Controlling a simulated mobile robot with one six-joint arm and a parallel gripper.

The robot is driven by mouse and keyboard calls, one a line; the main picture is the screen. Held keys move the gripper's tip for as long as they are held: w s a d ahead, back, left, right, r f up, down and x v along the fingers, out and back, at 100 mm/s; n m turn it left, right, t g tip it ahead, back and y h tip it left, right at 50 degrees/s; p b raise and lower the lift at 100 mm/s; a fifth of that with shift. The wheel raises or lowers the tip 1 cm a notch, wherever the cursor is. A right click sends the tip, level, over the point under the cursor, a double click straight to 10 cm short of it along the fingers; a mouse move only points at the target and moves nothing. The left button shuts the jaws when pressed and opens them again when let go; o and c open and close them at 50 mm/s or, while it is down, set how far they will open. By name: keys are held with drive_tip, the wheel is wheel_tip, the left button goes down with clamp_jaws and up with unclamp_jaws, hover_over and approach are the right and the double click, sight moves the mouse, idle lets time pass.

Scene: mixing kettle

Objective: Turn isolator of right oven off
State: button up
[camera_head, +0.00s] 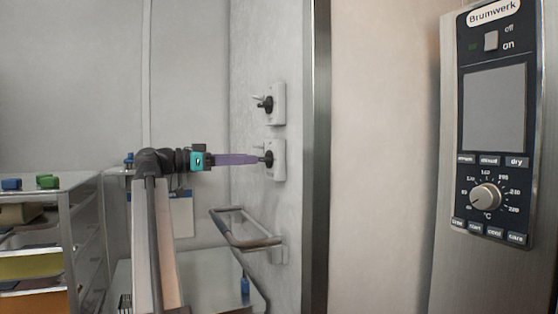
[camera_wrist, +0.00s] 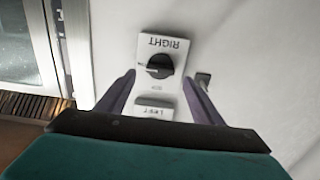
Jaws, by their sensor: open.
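The right oven's isolator (camera_wrist: 161,47) is a white wall plate with a round black knob (camera_wrist: 163,66). Its RIGHT label reads upside down in the wrist view. A pale mark sits on the knob's left side; the small lettering around it is too blurred to read. In the head view it is the lower isolator (camera_head: 279,163). My gripper (camera_wrist: 160,77) is open, with one purple finger on each side of the knob and visible gaps between them. In the head view my gripper (camera_head: 259,160) reaches right to the lower isolator and partly covers its knob.
The LEFT isolator (camera_head: 279,99) is on the same wall just above. A rail handle (camera_head: 245,238) sticks out below. An oven control panel (camera_head: 492,120) stands at the right. A shelf rack (camera_head: 85,250) is at the left.

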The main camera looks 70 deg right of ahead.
sight(260, 159)
drive_tip(key=shift+x, duration=1.75)
drive_tip(key=shift+s+d, duration=0.25)
drive_tip(key=shift+s, duration=0.1)
drive_tip(key=shift+s+d, duration=0.1)
drive_tip(key=shift+s, duration=0.05)
